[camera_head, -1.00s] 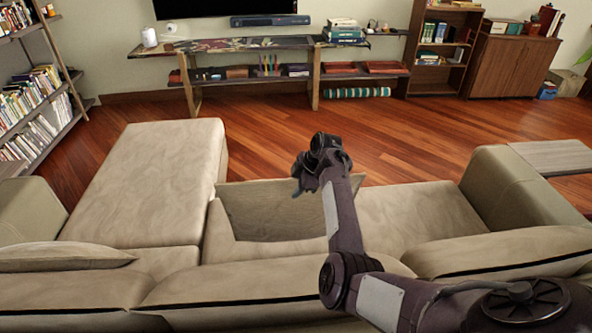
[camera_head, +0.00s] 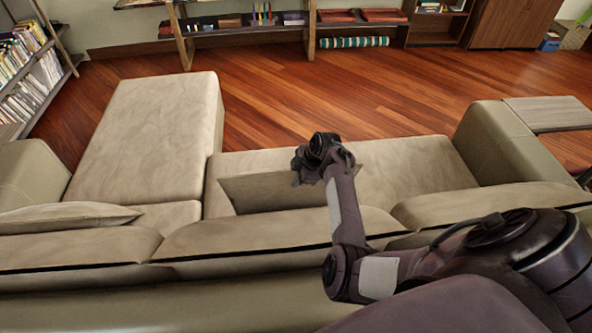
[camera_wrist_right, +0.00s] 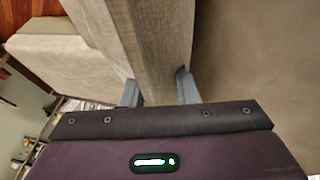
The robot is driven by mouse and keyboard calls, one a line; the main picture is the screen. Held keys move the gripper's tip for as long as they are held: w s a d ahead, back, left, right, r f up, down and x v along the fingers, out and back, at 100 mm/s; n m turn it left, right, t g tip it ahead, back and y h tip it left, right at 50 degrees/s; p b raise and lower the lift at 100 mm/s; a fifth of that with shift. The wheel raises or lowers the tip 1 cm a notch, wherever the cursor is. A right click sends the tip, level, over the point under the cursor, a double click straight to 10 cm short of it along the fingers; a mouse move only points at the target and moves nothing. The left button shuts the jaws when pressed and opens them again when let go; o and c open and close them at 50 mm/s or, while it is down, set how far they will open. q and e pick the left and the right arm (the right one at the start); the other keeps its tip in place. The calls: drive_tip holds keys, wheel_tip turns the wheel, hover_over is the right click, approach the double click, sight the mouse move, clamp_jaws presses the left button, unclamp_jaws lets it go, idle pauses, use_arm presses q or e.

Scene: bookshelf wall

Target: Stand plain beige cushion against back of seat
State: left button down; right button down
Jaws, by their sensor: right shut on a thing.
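The plain beige cushion (camera_head: 262,190) is on edge above the middle seat of the beige sofa, just in front of the middle back cushion (camera_head: 270,232). My right gripper (camera_head: 302,175) is shut on its upper edge at the right. In the right wrist view, the cushion (camera_wrist_right: 152,40) passes between the two grey fingers (camera_wrist_right: 158,90). The back cushion hides its lower edge, so I cannot tell whether it touches the seat (camera_head: 410,162) or the back. My left gripper is not in view.
Another beige cushion (camera_head: 62,216) lies at the sofa's left. The chaise (camera_head: 150,125) extends away on the left, and an armrest (camera_head: 492,140) bounds the right seat. A side table (camera_head: 555,112) stands beyond it. The wooden floor (camera_head: 350,100) behind is clear.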

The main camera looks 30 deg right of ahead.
drive_tip(key=c, duration=1)
unclamp_jaws()
drive_tip(key=shift+c, duration=0.2)
drive_tip(key=v, duration=0.7)
drive_tip(key=shift+r+b, duration=0.4)
drive_tip(key=shift+b, duration=0.05)
drive_tip(key=shift+s, duration=0.15)
